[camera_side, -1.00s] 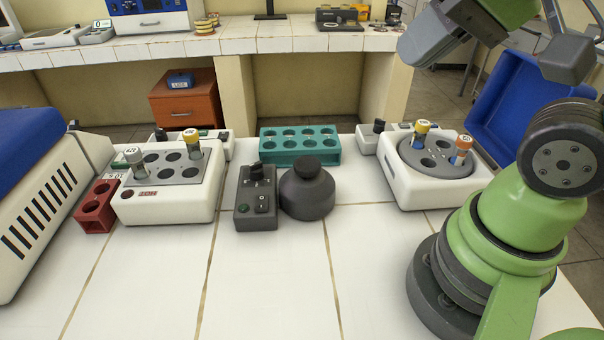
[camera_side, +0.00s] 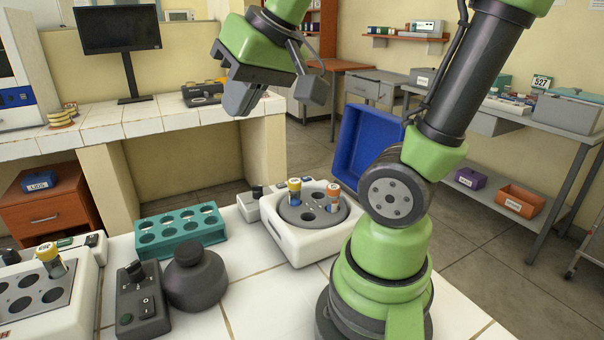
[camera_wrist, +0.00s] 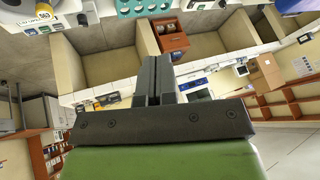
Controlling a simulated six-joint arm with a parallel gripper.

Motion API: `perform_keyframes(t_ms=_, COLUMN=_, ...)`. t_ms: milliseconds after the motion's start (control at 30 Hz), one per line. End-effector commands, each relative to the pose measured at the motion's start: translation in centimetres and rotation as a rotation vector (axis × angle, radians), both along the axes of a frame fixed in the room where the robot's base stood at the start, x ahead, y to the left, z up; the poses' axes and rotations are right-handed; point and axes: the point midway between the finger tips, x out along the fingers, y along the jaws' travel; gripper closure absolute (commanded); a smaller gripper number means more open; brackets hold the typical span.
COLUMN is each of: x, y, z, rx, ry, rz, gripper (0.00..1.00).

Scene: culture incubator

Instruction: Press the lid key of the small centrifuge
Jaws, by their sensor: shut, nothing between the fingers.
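A small white device with a round grey rotor, which I take to be the small centrifuge (camera_side: 285,240), stands on the tiled bench left of my arm's base. Its rotor holds a yellow-capped tube (camera_side: 294,190) and an orange-capped tube (camera_side: 333,196). I cannot make out a lid key on it. My gripper (camera_side: 240,98) is high above the bench, up and left of the centrifuge, well apart from it. In the wrist view my two dark fingers (camera_wrist: 158,70) lie together, shut and empty.
A teal rack (camera_side: 180,231), a dark round bottle (camera_side: 194,277) and a dark control box (camera_side: 143,300) with a knob, switch and green button stand left of the centrifuge. A white tube block (camera_side: 70,308) is at far left. A blue bin (camera_side: 368,145) is behind.

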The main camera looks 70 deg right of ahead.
Motion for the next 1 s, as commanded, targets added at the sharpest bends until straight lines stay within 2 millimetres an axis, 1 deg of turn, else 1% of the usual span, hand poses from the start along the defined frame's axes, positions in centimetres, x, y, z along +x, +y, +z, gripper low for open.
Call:
perform_keyframes(t_ms=33, x=1.2, y=-1.9, z=-0.2, rx=-0.014, ry=0.025, rz=-0.037, gripper=1.00)
perform_keyframes(t_ms=67, x=1.8, y=-3.0, z=-0.3, rx=-0.023, ry=0.036, rz=-0.054, gripper=1.00)
perform_keyframes(t_ms=100, x=2.6, y=-4.5, z=-0.5, rx=-0.035, ry=0.052, rz=-0.075, gripper=1.00)
perform_keyframes(t_ms=167, x=3.6, y=-6.9, z=-1.0, rx=-0.050, ry=0.076, rz=-0.105, gripper=1.00)
perform_keyframes(t_ms=200, x=4.1, y=-8.5, z=-1.4, rx=-0.058, ry=0.094, rz=-0.125, gripper=1.00)
perform_keyframes(t_ms=267, x=4.7, y=-11.2, z=-2.2, rx=-0.070, ry=0.119, rz=-0.153, gripper=1.00)
perform_keyframes(t_ms=300, x=4.9, y=-13.0, z=-2.8, rx=-0.076, ry=0.136, rz=-0.174, gripper=1.00)
perform_keyframes(t_ms=367, x=5.0, y=-15.8, z=-3.8, rx=-0.083, ry=0.162, rz=-0.202, gripper=1.00)
perform_keyframes(t_ms=400, x=4.9, y=-17.7, z=-4.6, rx=-0.086, ry=0.180, rz=-0.220, gripper=1.00)
perform_keyframes(t_ms=467, x=4.5, y=-20.5, z=-5.9, rx=-0.090, ry=0.205, rz=-0.246, gripper=1.00)
perform_keyframes(t_ms=500, x=4.1, y=-22.3, z=-6.9, rx=-0.090, ry=0.223, rz=-0.264, gripper=1.00)
perform_keyframes(t_ms=600, x=2.6, y=-26.2, z=-9.2, rx=-0.089, ry=0.261, rz=-0.301, gripper=1.00)
perform_keyframes(t_ms=700, x=1.0, y=-29.2, z=-11.3, rx=-0.085, ry=0.290, rz=-0.327, gripper=1.00)
perform_keyframes(t_ms=800, x=-0.3, y=-31.1, z=-12.8, rx=-0.081, ry=0.310, rz=-0.344, gripper=1.00)
perform_keyframes(t_ms=900, x=-1.1, y=-32.2, z=-13.7, rx=-0.079, ry=0.320, rz=-0.355, gripper=1.00)
perform_keyframes(t_ms=1000, x=-1.4, y=-32.5, z=-14.0, rx=-0.079, ry=0.325, rz=-0.357, gripper=1.00)
